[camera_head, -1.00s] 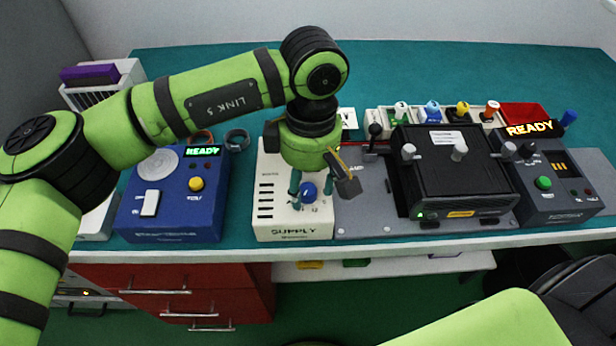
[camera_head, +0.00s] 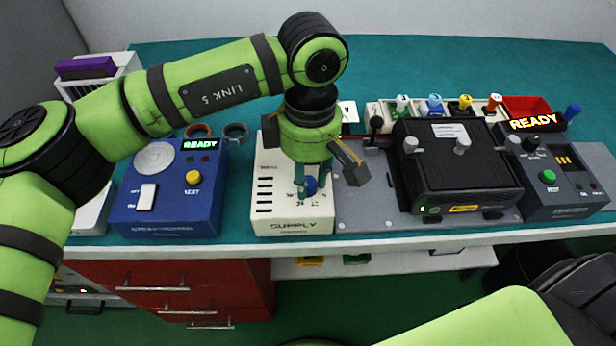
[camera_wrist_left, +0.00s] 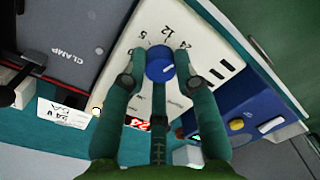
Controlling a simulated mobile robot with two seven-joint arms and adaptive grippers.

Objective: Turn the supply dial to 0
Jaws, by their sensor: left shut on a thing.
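The white supply box (camera_head: 262,222) stands near the bench's front edge with a round blue dial (camera_head: 311,187) on its top. My left gripper (camera_head: 312,184) points down over the box, shut on the dial. In the left wrist view its teal fingers (camera_wrist_left: 160,62) lie on both sides of the blue dial (camera_wrist_left: 159,71), and a third finger is below. The dial has a white mark towards its right side. The printed numbers 24, 12 and 5 show around the dial; the 0 is not clearly readable. A red lit display (camera_wrist_left: 135,122) is partly hidden by a finger. My right gripper is out of view.
A blue box (camera_head: 170,222) with a READY display stands left of the supply box. A grey plate (camera_head: 360,215) carrying a black unit (camera_head: 460,180) is close on the right. A dark tester (camera_head: 565,205) stands farther right. The back of the teal bench is clear.

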